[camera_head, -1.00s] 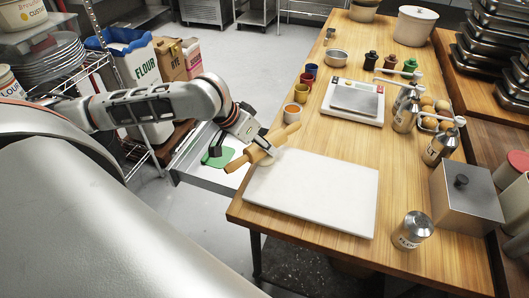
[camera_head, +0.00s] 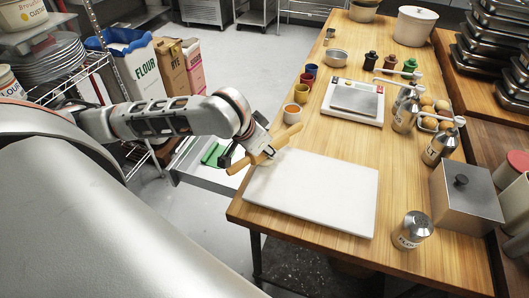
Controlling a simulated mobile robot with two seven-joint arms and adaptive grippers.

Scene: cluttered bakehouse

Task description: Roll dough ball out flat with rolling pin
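The wooden rolling pin (camera_head: 284,139) is at the far left corner of the white board (camera_head: 315,192), tilted diagonally across the table's left edge. My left gripper (camera_head: 263,151) is shut around the middle of the pin. I cannot tell whether the pin touches the board or is held just above it. No dough ball can be made out; the gripper and pin cover the board's far left corner. The visible board surface is bare. My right gripper is not in view.
Small cups (camera_head: 292,113) and a scale (camera_head: 354,101) stand behind the board. A flour shaker (camera_head: 411,230) and a lidded metal box (camera_head: 466,196) stand to its right, with egg tray (camera_head: 430,123) beyond. Flour bin (camera_head: 144,72) stands on the floor at left.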

